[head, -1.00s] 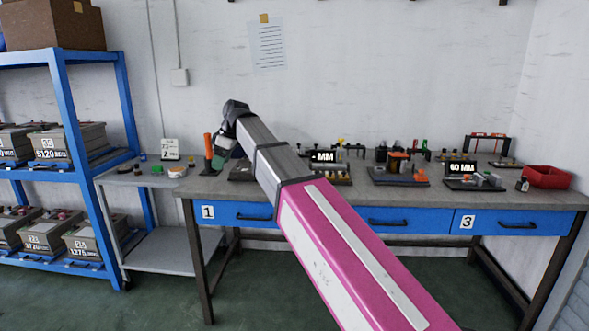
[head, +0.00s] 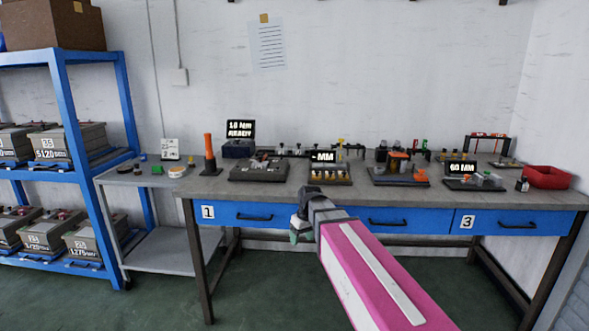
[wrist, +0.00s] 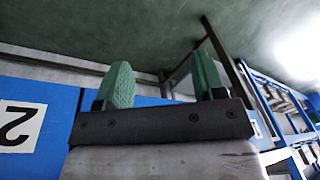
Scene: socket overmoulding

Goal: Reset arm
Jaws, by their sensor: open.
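My arm (head: 365,275), pink and white, reaches in from the bottom right of the head view. It is drawn in, with its end in front of the workbench's drawer front, below the top. My gripper (head: 297,232) is at its far end, small in the head view. In the wrist view my gripper (wrist: 160,82) shows two green fingers standing well apart. Nothing is between them. Beyond them are the blue drawer front (wrist: 40,92) with an upside-down number 2 label and the green floor.
The workbench top (head: 320,196) carries several fixtures, an orange cone-like post (head: 209,153) and a red bin (head: 546,177). A grey side table (head: 120,179) and blue shelving (head: 62,178) with several batteries stand at left. The floor in front is open.

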